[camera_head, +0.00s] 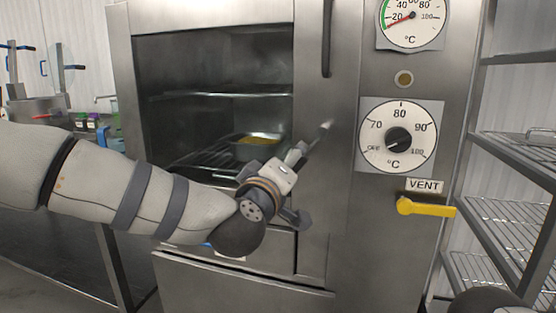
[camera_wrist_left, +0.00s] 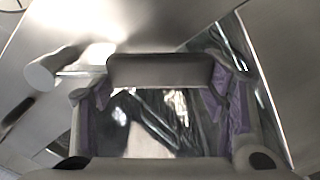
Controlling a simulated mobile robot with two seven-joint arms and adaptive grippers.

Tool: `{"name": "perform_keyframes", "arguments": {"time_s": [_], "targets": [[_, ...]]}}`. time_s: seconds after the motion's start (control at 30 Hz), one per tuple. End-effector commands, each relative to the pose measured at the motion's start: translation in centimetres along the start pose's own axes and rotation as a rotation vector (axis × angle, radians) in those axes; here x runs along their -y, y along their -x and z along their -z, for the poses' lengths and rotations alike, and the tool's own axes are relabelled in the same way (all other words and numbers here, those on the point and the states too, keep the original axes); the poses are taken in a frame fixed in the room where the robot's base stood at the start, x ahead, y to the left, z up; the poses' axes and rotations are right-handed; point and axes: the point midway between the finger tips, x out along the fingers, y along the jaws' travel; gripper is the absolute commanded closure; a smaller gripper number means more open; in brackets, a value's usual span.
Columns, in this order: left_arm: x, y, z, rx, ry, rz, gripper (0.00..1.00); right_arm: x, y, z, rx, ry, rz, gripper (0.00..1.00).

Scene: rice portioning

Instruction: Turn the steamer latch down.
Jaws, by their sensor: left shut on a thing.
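The steamer latch (camera_head: 325,127) is a short metal lever on the steamer front, right of the window. It slants from its upper-right end down-left into my left gripper (camera_head: 298,154). In the left wrist view, a round metal stub (camera_wrist_left: 40,75) and thin shaft lead to a dark grey grip (camera_wrist_left: 160,70) between the purple-padded fingers. My left gripper (camera_wrist_left: 160,85) is shut on this latch handle; the fingers hide part of it in the head view. My right gripper is not in view.
Behind the window stands a metal pan (camera_head: 258,140) with yellow contents on a rack. Right of the latch are a temperature dial (camera_head: 398,137), a gauge (camera_head: 411,16) and a yellow vent lever (camera_head: 425,207). A wire shelf (camera_head: 505,210) stands at right; a vertical handle (camera_head: 327,40) is above.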

Motion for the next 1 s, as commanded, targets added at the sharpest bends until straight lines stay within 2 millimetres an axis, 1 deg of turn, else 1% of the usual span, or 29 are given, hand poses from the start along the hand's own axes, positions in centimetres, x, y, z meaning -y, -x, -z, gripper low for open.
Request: {"name": "perform_keyframes", "arguments": {"time_s": [0.03,0.1,0.5,0.73,1.0], "targets": [[0.1,0.0,-0.6,0.004,0.042,0.0,0.84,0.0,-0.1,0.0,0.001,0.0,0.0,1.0],[0.1,0.0,-1.2,0.004,0.107,0.0,0.84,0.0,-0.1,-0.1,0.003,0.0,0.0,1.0],[-0.5,0.0,-4.4,0.003,0.448,-0.001,0.84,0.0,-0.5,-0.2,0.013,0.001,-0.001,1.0],[-0.9,0.0,-5.4,0.0,0.577,-0.001,0.84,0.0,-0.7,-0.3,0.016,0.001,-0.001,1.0],[-1.4,0.0,-6.0,0.001,0.653,-0.002,0.84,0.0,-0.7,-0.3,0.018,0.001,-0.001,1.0]]}}
